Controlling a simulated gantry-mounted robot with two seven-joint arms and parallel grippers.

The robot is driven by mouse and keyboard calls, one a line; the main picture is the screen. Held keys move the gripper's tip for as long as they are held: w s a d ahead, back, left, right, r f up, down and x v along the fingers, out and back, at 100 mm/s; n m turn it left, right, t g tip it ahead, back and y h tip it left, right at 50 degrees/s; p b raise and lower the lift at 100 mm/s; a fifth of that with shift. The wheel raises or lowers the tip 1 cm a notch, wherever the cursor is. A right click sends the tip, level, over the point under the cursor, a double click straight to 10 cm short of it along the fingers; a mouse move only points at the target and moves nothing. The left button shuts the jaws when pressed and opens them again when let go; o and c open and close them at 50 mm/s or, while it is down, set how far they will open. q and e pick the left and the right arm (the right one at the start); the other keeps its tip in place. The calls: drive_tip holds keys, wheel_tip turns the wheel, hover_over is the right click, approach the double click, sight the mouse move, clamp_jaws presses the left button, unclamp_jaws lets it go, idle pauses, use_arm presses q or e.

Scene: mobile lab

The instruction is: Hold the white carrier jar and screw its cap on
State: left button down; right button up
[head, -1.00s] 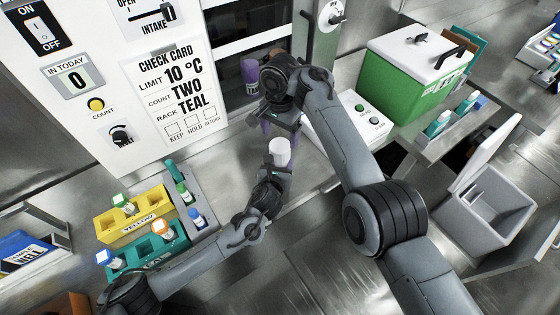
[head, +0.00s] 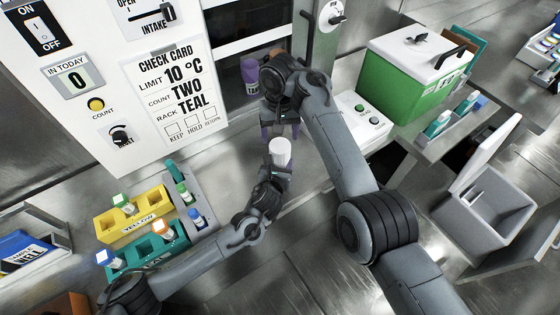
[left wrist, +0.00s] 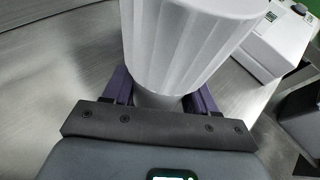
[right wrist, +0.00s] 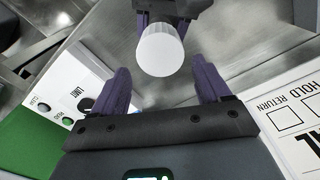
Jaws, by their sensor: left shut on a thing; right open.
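The white carrier jar (left wrist: 157,101) is upright in my left gripper (head: 277,165), whose purple fingers close around its lower body. A ribbed white cap (left wrist: 185,40) sits over the jar top; whether it is threaded tight cannot be told. The cap also shows in the head view (head: 280,149) and, from its flat top, in the right wrist view (right wrist: 160,54). My right gripper (right wrist: 162,88) is open and empty. Its two purple fingers point toward the cap, with the cap just beyond and between them, apart from it. Most of the jar body is hidden by my left fingers.
A yellow rack (head: 133,226) and a teal rack (head: 145,262) with bottles stand at left. The white panel with a check card (head: 178,92) rises behind. A button box (head: 350,124) and green cooler (head: 402,91) are at right. Bare metal bench surrounds the jar.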

sight(280, 145)
drive_tip(key=n, duration=0.5)
idle(0.4)
drive_tip(key=shift+f, duration=4)
drive_tip(key=shift+c, duration=0.2)
drive_tip(key=c, duration=0.8)
drive_tip(key=shift+m, duration=0.8)
drive_tip(key=o, duration=1.2)
